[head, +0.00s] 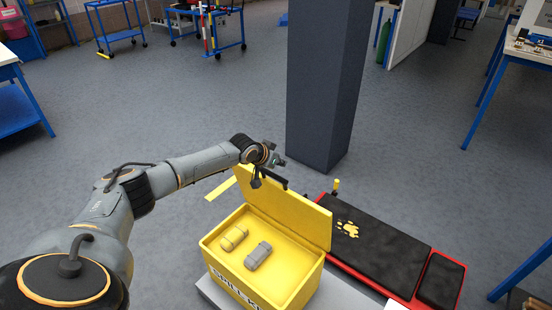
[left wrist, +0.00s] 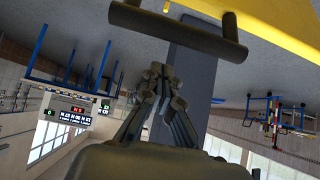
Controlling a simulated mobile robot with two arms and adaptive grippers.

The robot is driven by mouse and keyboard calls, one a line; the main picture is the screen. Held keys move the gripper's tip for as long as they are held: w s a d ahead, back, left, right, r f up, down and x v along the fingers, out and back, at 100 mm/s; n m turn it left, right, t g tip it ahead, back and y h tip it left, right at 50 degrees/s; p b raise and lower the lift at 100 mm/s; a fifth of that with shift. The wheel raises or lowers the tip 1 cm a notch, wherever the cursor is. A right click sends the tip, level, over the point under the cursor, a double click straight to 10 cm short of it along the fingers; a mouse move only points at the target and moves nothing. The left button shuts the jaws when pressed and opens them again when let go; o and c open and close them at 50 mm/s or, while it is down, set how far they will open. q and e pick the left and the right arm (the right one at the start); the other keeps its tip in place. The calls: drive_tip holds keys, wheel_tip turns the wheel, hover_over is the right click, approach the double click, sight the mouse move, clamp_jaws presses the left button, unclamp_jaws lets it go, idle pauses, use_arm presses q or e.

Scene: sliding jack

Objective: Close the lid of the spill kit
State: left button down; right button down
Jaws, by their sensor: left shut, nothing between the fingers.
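The yellow spill kit (head: 222,262) stands open, with a yellow roll (head: 234,238) and a grey roll (head: 258,255) inside. Its lid (head: 290,212) stands raised at the back, tilted upward. A dark bar handle (head: 272,181) is at the lid's top edge; the handle (left wrist: 178,30) and yellow lid (left wrist: 275,20) also show in the left wrist view. My left gripper (head: 280,161) is shut and empty, just beyond the lid's top edge near the handle. Its fingers (left wrist: 160,78) appear apart from the handle in the left wrist view. My right gripper is not visible.
A dark square pillar (head: 325,90) stands close behind the lid. A red-framed creeper with a black pad (head: 385,245) lies right of the kit. The kit rests on a grey platform (head: 212,292). Floor to the left is open.

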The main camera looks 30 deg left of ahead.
use_arm(q)
drive_tip(key=s, duration=0.2)
drive_tip(key=s+f, duration=0.1)
drive_tip(key=shift+a, duration=0.3)
drive_tip(key=shift+f, duration=0.1)
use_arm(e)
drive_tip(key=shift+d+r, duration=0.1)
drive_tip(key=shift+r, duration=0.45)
use_arm(q)
drive_tip(key=shift+s+p, duration=0.1)
drive_tip(key=shift+p, duration=0.2)
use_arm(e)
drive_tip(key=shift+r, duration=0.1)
